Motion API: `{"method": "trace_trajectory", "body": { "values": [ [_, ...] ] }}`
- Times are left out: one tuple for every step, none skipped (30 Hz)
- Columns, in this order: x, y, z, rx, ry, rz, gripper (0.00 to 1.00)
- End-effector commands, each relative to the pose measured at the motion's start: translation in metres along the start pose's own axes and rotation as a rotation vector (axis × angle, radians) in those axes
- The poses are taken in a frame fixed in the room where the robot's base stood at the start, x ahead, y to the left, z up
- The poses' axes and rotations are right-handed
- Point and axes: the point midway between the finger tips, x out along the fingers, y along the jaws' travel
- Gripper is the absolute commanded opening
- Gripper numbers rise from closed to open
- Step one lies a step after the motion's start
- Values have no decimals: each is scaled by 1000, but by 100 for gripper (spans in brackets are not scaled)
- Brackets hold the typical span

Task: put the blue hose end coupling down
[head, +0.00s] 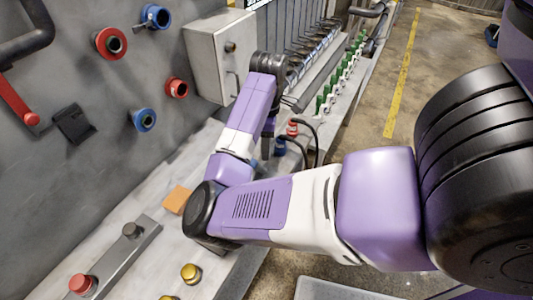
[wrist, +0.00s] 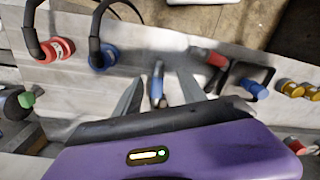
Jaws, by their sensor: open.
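A blue coupling (wrist: 157,86) with a dark metal end is between the two fingers of my gripper (wrist: 159,76) in the wrist view. My gripper is open, with a gap showing on each side of the coupling. It is over the pale bench top; whether the coupling rests on the bench is hard to tell. In the head view my gripper (head: 266,146) points down at the bench, and my arm hides much of this spot. Another blue coupling (wrist: 103,58) with a black hose stands to the left, beside a red hosed one (wrist: 57,48).
Red (wrist: 215,59) and blue (wrist: 252,88) fittings are right of my gripper, then yellow knobs (wrist: 290,88). An orange block (head: 177,199) lies on the bench. A grey box (head: 217,55) and red and blue ports (head: 143,119) are on the wall.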

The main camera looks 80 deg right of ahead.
Motion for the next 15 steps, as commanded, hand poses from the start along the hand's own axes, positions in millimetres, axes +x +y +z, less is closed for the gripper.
{"method": "trace_trajectory", "body": {
  "values": [
    [-16,0,-2,3,6,1,48],
    [-22,0,-1,3,5,1,48],
    [-28,0,-1,4,5,1,48],
    [-33,0,-1,3,5,1,48],
    [-38,0,-1,3,4,1,48],
    [-44,0,-1,2,4,0,48],
    [-47,0,-1,1,3,0,48],
    [-50,0,-1,2,3,1,48],
    [-54,0,-1,2,2,1,48],
    [-56,0,0,1,1,0,48],
    [-58,0,0,1,1,0,48],
    [-60,0,0,1,1,0,48],
    [-61,0,0,1,1,0,48],
    [-62,0,0,1,1,0,48],
    [-62,0,0,1,0,0,48]
  ]
}}
